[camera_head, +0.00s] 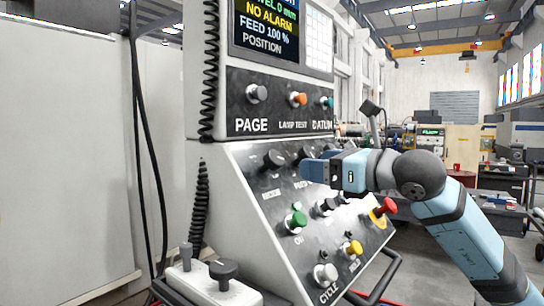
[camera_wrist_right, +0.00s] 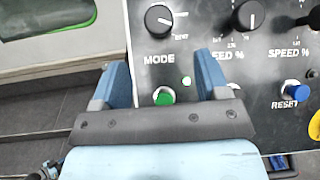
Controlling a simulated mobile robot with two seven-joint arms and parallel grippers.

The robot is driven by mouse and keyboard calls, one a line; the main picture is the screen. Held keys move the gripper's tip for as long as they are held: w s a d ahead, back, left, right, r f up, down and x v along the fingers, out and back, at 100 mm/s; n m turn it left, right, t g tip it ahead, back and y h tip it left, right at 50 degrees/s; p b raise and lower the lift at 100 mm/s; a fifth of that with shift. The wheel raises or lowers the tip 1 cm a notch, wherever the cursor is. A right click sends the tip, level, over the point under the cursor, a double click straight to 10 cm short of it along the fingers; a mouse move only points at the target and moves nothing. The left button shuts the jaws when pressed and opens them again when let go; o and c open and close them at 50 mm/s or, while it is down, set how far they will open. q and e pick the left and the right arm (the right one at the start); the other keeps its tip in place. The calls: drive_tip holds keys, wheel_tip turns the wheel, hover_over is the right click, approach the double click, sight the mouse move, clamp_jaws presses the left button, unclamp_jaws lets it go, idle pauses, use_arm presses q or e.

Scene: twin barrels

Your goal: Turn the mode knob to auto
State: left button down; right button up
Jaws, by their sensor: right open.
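The mode knob (camera_wrist_right: 159,20) is a round black knob with a white pointer line, above the word MODE in the right wrist view. Its pointer tilts toward the right; the small position words beside it are too small to read surely. In the head view the knob (camera_head: 274,158) is at the upper left of the sloping panel (camera_head: 255,235). My right gripper (camera_wrist_right: 162,68) is open and empty, its two blue fingers reaching toward the panel below the knob, apart from it. In the head view the right gripper (camera_head: 306,169) is just right of the knob. My left gripper is not in view.
Speed and feed knobs (camera_wrist_right: 250,15) are to the right. A red stop button (camera_head: 389,205), a yellow button (camera_head: 354,248) and a black cable (camera_head: 200,200) are close by.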

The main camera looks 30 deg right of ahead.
sight(278, 159)
drive_tip(key=p+x, duration=0.3)
drive_tip(key=x, duration=0.7)
drive_tip(key=shift+r+p, duration=0.1)
drive_tip(key=shift+p, duration=0.2)
drive_tip(key=shift+x, duration=0.75)
drive_tip(key=shift+a, duration=0.1)
drive_tip(key=c, duration=0.9)
